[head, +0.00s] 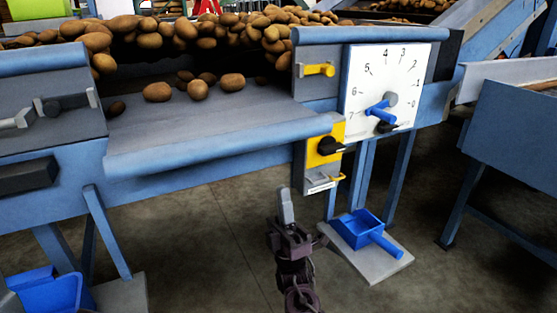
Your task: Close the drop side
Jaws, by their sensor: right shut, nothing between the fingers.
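The drop side (225,143) is the grey panel with a rounded blue lip at the front of the grader in the head view. It lies folded down and outward, leaving a gap in the front wall. Several potatoes (197,90) lie on the sloping surface behind its lip. My left gripper is out of view.
A white dial plate (387,85) with a blue pointer knob is right of the gap. A blue scoop (362,230) lies on a grey foot plate. Grader legs stand either side; the floor between is clear.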

